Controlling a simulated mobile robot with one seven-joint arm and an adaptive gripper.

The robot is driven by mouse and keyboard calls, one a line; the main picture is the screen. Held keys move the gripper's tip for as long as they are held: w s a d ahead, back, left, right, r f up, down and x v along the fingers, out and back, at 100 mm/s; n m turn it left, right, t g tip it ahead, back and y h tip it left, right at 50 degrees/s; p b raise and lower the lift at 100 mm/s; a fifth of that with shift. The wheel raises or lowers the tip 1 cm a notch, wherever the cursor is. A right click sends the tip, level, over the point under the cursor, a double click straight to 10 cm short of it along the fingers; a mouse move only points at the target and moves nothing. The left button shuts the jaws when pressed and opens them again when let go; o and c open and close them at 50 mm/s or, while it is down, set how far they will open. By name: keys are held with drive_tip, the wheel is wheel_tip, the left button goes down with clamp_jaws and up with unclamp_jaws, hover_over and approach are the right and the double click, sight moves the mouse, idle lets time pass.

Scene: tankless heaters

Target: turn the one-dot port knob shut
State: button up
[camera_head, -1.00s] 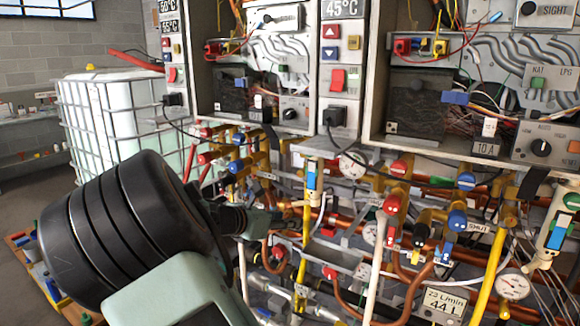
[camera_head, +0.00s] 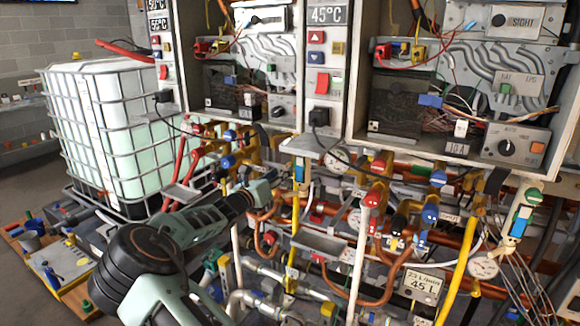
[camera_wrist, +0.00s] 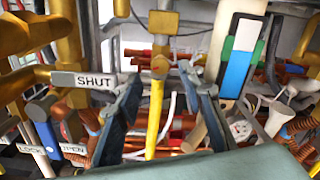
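My gripper (camera_head: 264,188) reaches in from the lower left, in front of the pipes under the left heater. In the wrist view my gripper (camera_wrist: 163,98) is open, with its two dark fingers apart. A yellow pipe (camera_wrist: 154,125) shows in the gap, and no knob is visibly held. A SHUT label (camera_wrist: 83,80) is left of the fingers. A blue handle (camera_wrist: 46,128) is at the lower left. In the head view, red knobs (camera_head: 373,197) and blue knobs (camera_head: 430,213) sit on the valves to the right. I cannot tell which knob has one dot.
Heater cabinets with open fronts (camera_head: 250,75) hang above dense pipes and hoses. A white caged tank (camera_head: 115,130) stands at the left. A board with small parts (camera_head: 75,265) lies below it. A flow display (camera_head: 424,283) is at the lower right.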

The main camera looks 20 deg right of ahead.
drive_tip(key=x, duration=0.6)
drive_tip(key=shift+w+d+p, duration=0.15)
drive_tip(key=shift+d+p, duration=0.1)
drive_tip(key=shift+p, duration=0.05)
clamp_jaws()
